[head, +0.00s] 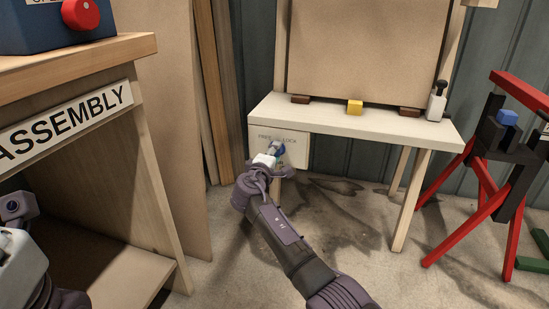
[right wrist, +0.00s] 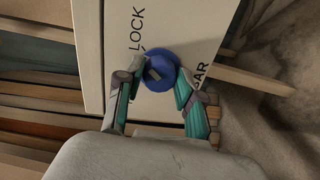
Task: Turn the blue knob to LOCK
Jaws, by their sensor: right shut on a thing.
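The blue knob (head: 277,147) sits on the front of a white panel (head: 297,151) under the left end of the bench. The panel reads FREE on the left and LOCK on the right. My right gripper (head: 270,156) reaches the knob from the front. In the right wrist view, the fingers of my right gripper (right wrist: 158,84) are on both sides of the blue knob (right wrist: 158,66), shut on it. A small pale mark shows on the knob's face; the word LOCK is beside it. Part of my left arm shows at the lower left; its fingers do not show.
The white bench (head: 350,122) carries a yellow block (head: 355,106) and a brown board (head: 362,50). A wooden ASSEMBLY bench (head: 140,46) stands at the left with a red knob (head: 81,13) on a blue box. A red and black stand (head: 487,150) is at the right. Concrete floor lies between.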

